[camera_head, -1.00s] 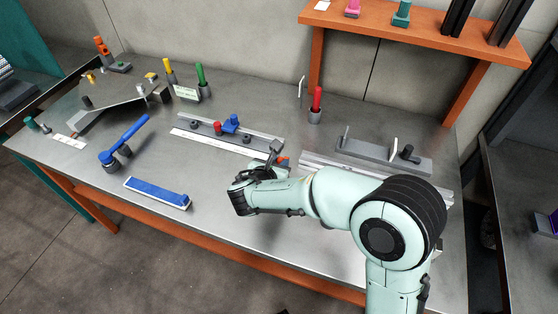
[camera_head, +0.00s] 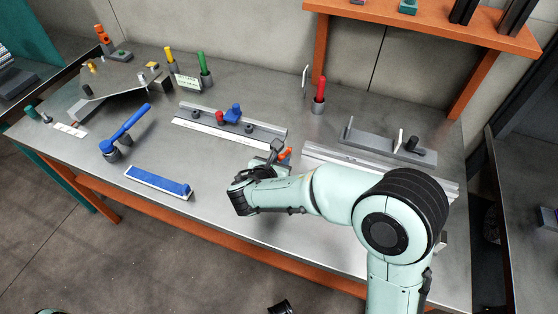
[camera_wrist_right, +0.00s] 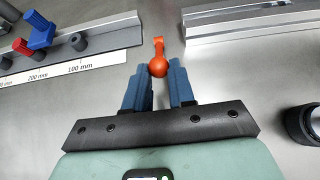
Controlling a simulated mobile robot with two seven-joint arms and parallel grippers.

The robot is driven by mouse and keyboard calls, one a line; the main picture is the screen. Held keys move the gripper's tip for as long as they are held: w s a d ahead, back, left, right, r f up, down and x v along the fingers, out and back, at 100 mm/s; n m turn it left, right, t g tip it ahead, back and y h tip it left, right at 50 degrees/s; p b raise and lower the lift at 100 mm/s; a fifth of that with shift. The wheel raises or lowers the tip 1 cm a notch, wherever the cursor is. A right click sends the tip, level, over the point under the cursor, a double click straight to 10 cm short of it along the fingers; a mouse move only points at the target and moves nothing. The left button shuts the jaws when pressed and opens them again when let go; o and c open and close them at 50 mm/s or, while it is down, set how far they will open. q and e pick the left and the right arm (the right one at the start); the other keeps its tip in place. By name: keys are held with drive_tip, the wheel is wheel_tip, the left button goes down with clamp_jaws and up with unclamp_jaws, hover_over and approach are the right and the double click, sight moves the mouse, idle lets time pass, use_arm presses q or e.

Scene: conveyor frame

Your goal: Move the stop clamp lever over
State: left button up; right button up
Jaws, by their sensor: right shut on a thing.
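An orange lever with a round ball end (camera_wrist_right: 158,66) shows in the right wrist view. Its flat arm reaches away from the ball. My right gripper (camera_wrist_right: 158,83) is shut on the ball, with one blue finger on each side. In the head view the orange lever (camera_head: 286,153) shows just beyond my right gripper (camera_head: 276,150), low over the table, partly hidden by the hand. What the lever is fixed to is hidden. A ruler rail (camera_head: 205,129) with a blue block (camera_head: 233,113) and a red knob (camera_head: 220,118) lies to its left.
A grey profile rail (camera_head: 330,161) and a fixture bar (camera_head: 370,141) lie to the right. A red-handled tool in a cup (camera_head: 319,103) stands behind. A blue bar (camera_head: 158,182) and a blue-handled tool (camera_head: 125,130) lie left.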

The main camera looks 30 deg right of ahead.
drive_tip(key=shift+s+a+f+b, duration=0.2)
drive_tip(key=shift+f+b, duration=0.15)
drive_tip(key=shift+f, duration=0.25)
drive_tip(key=shift+s+a+f+b, duration=0.1)
drive_tip(key=shift+a+f+b, duration=0.1)
drive_tip(key=shift+f+b, duration=0.25)
drive_tip(key=shift+f, duration=0.25)
